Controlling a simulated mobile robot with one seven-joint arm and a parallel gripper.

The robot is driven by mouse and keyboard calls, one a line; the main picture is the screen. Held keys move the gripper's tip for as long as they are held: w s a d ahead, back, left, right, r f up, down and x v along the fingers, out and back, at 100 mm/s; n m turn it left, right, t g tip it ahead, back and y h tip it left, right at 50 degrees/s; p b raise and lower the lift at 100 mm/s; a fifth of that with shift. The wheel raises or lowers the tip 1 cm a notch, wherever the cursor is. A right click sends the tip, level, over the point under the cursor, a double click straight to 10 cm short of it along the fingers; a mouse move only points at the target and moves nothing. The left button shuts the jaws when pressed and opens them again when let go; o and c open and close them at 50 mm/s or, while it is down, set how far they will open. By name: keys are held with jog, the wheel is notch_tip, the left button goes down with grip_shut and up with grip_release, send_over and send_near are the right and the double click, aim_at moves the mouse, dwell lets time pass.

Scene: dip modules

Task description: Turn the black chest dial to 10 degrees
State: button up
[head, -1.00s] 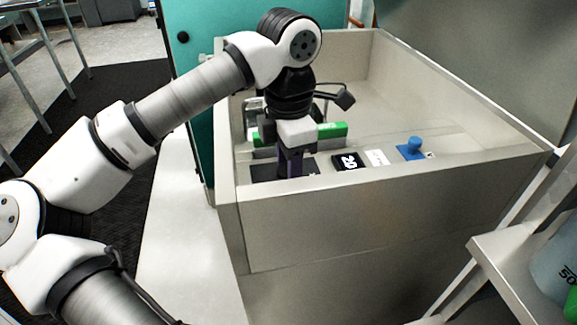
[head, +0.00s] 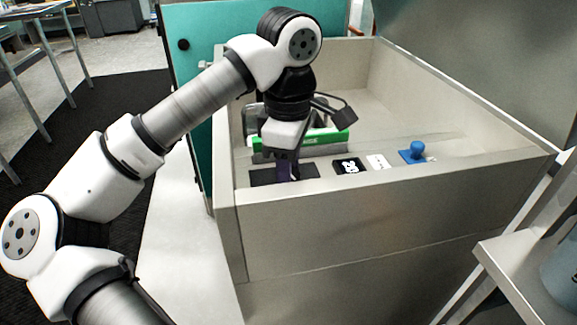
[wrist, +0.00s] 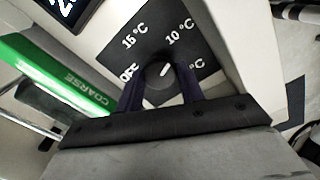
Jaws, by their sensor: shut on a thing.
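The black chest dial (wrist: 160,74) is a round knob on a black square plate (wrist: 150,40) printed with 15 °C, 10 °C and other, partly hidden labels. The white mark on the knob slants to the upper right in the wrist view, on the 10 °C side; its exact reading I cannot tell. My gripper (wrist: 160,80) has its two dark purple fingers on either side of the knob, shut on it. In the head view my gripper (head: 289,177) reaches down to the dial plate (head: 258,176), and the fingers hide the knob.
A black display (head: 349,166), a white label (head: 378,162) and a blue knob (head: 413,151) line the ledge to the right. A green-edged module (head: 340,140) stands behind my gripper. The chest's front wall (head: 380,200) is close; a shelf (head: 530,255) stands at right.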

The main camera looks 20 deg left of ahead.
dwell(0.4)
jog(key=o, duration=1)
notch_tip(320, 180, up, 14)
jog(key=p, duration=1)
jog(key=shift+p, duration=0.3)
